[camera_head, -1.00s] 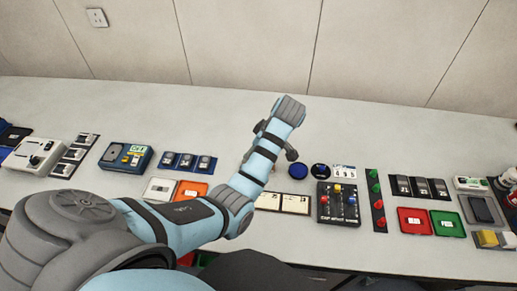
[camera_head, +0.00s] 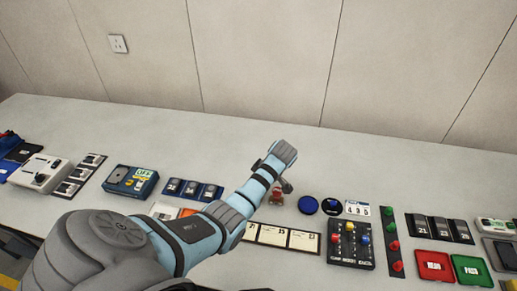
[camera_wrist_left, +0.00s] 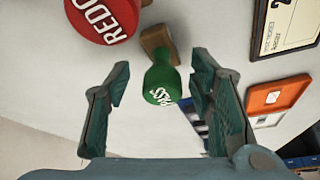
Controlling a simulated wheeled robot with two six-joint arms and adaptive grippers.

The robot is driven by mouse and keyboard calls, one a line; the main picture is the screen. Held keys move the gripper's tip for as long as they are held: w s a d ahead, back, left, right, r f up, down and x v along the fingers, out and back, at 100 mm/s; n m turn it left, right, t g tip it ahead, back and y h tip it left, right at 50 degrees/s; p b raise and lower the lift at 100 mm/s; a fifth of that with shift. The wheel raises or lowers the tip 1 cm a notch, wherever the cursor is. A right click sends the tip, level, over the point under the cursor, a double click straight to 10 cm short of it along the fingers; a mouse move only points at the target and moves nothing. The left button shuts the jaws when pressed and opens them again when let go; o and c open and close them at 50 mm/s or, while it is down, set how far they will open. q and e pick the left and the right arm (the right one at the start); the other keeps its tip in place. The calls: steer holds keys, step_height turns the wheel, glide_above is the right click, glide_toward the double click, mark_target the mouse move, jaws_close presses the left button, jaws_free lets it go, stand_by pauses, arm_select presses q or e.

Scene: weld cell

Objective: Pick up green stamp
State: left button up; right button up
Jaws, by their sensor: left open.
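The green stamp (camera_wrist_left: 162,82), with white lettering on its end, is in the left wrist view between the two fingers of my left gripper (camera_wrist_left: 160,72). The fingers are open, with a gap on each side of the stamp. A brown part shows just beyond it. In the head view my left gripper (camera_head: 276,182) is over the table, left of two blue discs, and the green stamp is hidden there. My right gripper is not in view.
A red REDO stamp (camera_wrist_left: 103,18) stands close by; a small red piece (camera_head: 276,198) shows under the gripper. Date cards (camera_head: 272,236), a button box (camera_head: 350,242), a red tray (camera_head: 434,264) and a green tray (camera_head: 472,269) line the front. The table behind is clear.

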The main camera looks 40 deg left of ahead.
arm_select(q)
steer(key=shift+s+r, duration=0.15)
steer(key=shift+r, duration=0.15)
steer(key=shift+c, duration=0.6)
jaws_close()
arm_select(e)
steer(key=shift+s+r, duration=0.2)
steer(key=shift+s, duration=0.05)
arm_select(q)
steer(key=shift+r+p, duration=0.1)
steer(key=shift+p, duration=0.25)
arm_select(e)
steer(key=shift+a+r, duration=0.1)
